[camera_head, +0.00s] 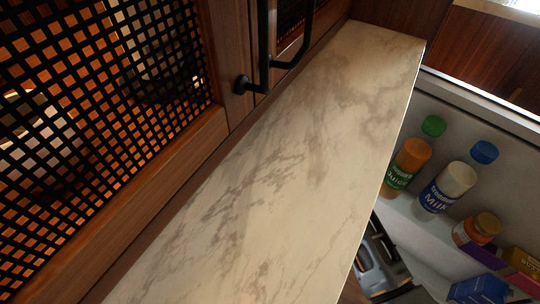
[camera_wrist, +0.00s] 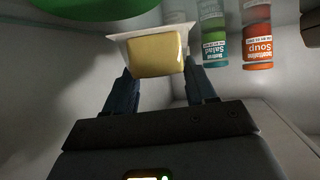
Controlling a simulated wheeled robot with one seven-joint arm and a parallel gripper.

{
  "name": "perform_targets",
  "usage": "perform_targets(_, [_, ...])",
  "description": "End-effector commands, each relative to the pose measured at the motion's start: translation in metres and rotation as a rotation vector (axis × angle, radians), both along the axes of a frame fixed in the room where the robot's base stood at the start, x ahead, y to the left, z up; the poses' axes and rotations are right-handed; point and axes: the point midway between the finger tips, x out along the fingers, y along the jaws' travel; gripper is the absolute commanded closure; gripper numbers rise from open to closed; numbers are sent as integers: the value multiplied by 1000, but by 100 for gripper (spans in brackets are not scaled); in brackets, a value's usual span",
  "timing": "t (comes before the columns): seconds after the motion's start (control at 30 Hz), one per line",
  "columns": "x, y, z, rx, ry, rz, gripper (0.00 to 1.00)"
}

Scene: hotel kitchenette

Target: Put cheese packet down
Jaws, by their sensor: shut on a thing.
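The cheese packet (camera_wrist: 156,56), a yellow block in a pale tray with a flared rim, shows in the wrist view. My gripper (camera_wrist: 158,75) is shut on it, one dark finger at each side. The packet is at the fingertips, inside a pale-walled space like a fridge interior. I cannot tell whether its underside touches anything. In the head view the packet and fingertips are hidden.
In the wrist view a salad bottle (camera_wrist: 213,35) and a soup bottle (camera_wrist: 257,38) stand beyond the packet, with a green round thing (camera_wrist: 95,8) above left.

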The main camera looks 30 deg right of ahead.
Motion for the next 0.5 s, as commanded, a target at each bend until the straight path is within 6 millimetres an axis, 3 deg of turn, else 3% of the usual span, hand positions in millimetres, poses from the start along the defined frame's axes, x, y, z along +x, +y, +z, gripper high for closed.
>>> perform_targets(0.3, [1, 0, -33, 0, -1, 0, 90])
perform_targets(0.5, [1, 0, -33, -1, -2, 0, 90])
